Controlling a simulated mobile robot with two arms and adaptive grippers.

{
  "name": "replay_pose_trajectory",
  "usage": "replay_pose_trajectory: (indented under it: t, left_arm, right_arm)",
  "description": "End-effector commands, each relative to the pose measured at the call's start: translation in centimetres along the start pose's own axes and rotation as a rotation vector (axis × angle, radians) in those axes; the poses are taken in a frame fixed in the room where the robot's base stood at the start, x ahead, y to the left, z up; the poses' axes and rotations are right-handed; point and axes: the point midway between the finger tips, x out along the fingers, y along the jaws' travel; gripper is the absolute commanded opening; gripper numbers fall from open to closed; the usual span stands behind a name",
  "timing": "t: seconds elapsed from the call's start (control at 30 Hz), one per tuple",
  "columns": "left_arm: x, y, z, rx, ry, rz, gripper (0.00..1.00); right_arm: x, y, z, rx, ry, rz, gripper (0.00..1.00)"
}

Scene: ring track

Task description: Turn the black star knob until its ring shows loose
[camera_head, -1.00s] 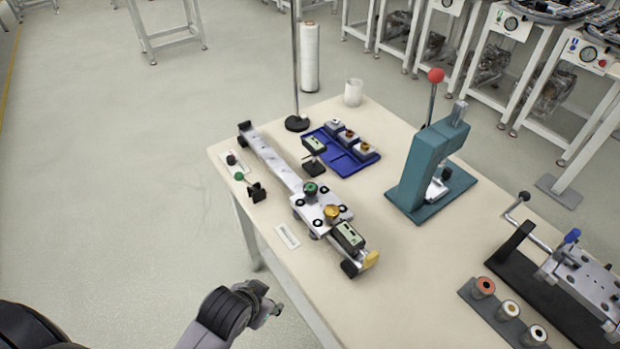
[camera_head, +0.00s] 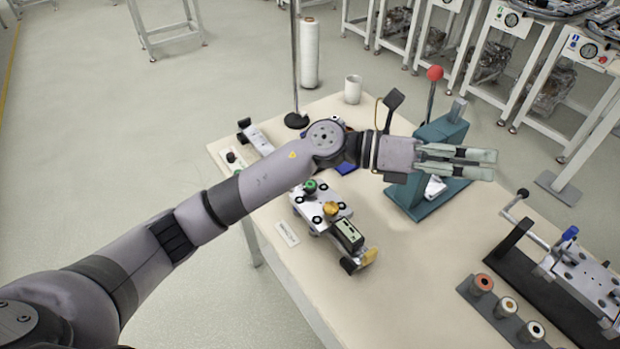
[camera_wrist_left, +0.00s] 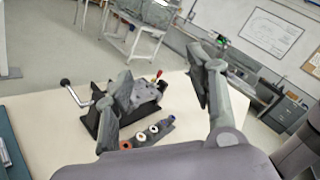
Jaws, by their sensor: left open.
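A small black knob (camera_head: 231,157) shows at the left edge of the table; I cannot make out a star shape or a ring on it. A slide carriage (camera_head: 309,208) on a metal rail bears a green-topped knob (camera_head: 310,186) and a gold knob (camera_head: 331,208). My left arm crosses above the rail and hides its middle and some small parts beside it. My left gripper (camera_head: 490,165) is open and empty, in front of the teal press and well right of the black knob. Its spread fingers also show in the wrist view (camera_wrist_left: 162,75). My right gripper is out of view.
The teal press (camera_head: 422,203) with a red-balled lever stands behind my gripper. A crank fixture (camera_head: 590,280) and a block with several bushings (camera_head: 497,318) stand at right. A white cup (camera_head: 353,89) and a stand pole (camera_head: 295,60) are at the back. The front middle table is clear.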

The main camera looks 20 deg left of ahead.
Motion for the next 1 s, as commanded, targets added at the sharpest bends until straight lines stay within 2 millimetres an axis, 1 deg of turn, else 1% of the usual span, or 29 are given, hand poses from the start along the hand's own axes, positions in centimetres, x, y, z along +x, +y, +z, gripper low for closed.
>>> replay_pose_trajectory:
  t: [0.03, 0.07, 0.1, 0.17, 0.2, 0.27, 0.3, 0.33, 0.37, 0.4, 0.5, 0.6, 0.67, 0.73, 0.87, 1.0]
  left_arm:
    - [-0.4, 1.4, -1.1, 0.116, 0.168, 0.044, 0.51]
    - [-1.0, 2.3, -1.9, 0.175, 0.272, 0.071, 0.51]
    - [-2.2, 3.8, -2.8, 0.247, 0.409, 0.112, 0.51]
    - [-5.0, 6.1, -3.5, 0.335, 0.613, 0.185, 0.51]
    - [-7.3, 7.6, -3.5, 0.38, 0.744, 0.239, 0.51]
    - [-11.1, 9.4, -2.9, 0.424, 0.926, 0.323, 0.51]
    - [-13.8, 10.4, -2.1, 0.438, 1.035, 0.381, 0.51]
    - [-15.8, 10.8, -1.5, 0.444, 1.109, 0.422, 0.51]
    - [-17.6, 11.1, -0.8, 0.445, 1.177, 0.461, 0.51]
    - [-19.9, 11.4, 0.2, 0.44, 1.255, 0.511, 0.51]
    - [-24.4, 11.2, 2.3, 0.414, 1.399, 0.606, 0.51]
    - [-26.9, 10.8, 3.5, 0.387, 1.476, 0.659, 0.51]
    - [-27.6, 10.8, 3.7, 0.378, 1.498, 0.673, 0.51]
    - [-28.0, 11.0, 3.4, 0.373, 1.508, 0.678, 0.51]
    - [-28.1, 12.1, 1.9, 0.371, 1.508, 0.675, 0.51]
    - [-28.3, 13.8, -0.4, 0.37, 1.508, 0.673, 0.51]
  right_arm:
    - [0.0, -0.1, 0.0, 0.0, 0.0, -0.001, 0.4]
    - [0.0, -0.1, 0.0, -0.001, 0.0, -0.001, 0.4]
    - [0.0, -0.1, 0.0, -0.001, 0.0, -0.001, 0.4]
    - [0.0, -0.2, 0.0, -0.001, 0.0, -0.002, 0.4]
    - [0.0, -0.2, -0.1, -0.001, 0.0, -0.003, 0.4]
    - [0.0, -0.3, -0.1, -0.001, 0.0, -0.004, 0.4]
    - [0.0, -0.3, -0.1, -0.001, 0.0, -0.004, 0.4]
    - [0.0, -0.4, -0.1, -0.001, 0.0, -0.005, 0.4]
    - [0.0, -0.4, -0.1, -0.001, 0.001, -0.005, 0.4]
    - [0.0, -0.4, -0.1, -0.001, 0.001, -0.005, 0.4]
    - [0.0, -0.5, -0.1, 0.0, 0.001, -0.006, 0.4]
    - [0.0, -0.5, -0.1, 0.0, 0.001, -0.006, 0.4]
    - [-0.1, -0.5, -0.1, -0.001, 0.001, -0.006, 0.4]
    - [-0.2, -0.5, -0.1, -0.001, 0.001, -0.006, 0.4]
    - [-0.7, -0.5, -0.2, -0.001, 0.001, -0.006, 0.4]
    - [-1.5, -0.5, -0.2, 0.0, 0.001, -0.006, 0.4]
